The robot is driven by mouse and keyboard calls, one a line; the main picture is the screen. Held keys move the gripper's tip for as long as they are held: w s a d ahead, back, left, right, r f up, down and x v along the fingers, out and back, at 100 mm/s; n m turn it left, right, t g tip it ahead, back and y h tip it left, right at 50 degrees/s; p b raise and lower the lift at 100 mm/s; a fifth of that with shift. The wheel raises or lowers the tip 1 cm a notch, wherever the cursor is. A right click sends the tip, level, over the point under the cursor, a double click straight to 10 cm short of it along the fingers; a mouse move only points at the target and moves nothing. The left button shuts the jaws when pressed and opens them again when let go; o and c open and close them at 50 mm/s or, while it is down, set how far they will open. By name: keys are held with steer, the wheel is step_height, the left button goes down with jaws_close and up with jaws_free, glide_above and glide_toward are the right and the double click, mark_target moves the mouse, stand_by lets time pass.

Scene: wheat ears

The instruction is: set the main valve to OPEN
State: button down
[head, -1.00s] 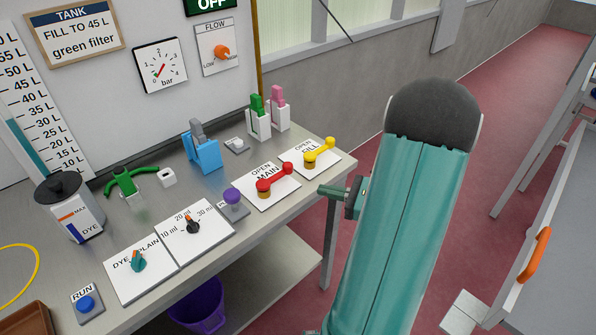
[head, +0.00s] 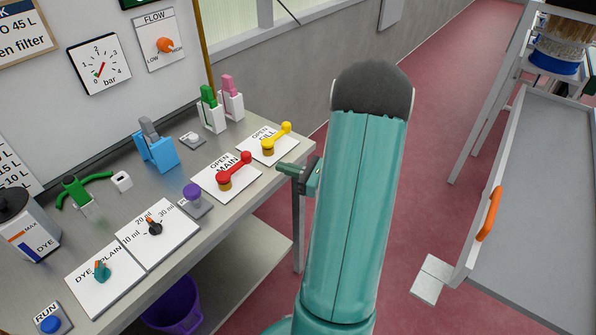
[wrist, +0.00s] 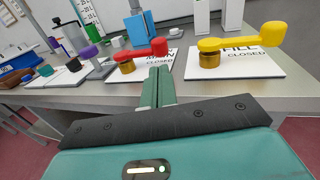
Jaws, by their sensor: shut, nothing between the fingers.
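The main valve is a red lever (head: 236,168) on a brass hub, on a white plate (head: 211,188) marked OPEN and MAIN. In the wrist view the red lever (wrist: 143,52) points right from its hub, with the word CLOSED printed below it. My gripper (head: 279,167) is shut and empty, to the right of the red lever and apart from it, at the bench's front edge. In the wrist view the closed fingers (wrist: 157,86) point toward the main valve's plate, and their tips overlap its near edge in the picture.
A yellow fill lever (head: 277,138) stands right beside the main valve. A purple-topped part (head: 192,196) is on its left. Green and pink clips (head: 221,108) and a blue block (head: 157,152) stand behind. A grey tray cart (head: 540,190) is at right.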

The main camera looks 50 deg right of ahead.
steer(key=x, duration=0.7)
steer(key=shift+w+a, duration=0.1)
steer(key=shift+w, duration=0.3)
steer(key=shift+w+d+n+g+y, duration=0.2)
steer(key=shift+w+n+g+y, duration=0.1)
steer(key=shift+w+n+y, duration=0.4)
steer(key=w, duration=0.3)
steer(key=shift+d+y, duration=0.2)
steer(key=shift+y, duration=0.2)
steer(key=shift+d, duration=0.1)
steer(key=shift+s+d, duration=0.15)
steer(key=shift+s, duration=0.1)
steer(key=s+d, duration=0.5)
steer(key=s, duration=0.1)
steer(key=s+d, duration=0.3)
steer(key=s, duration=0.1)
steer(key=shift+d, duration=0.3)
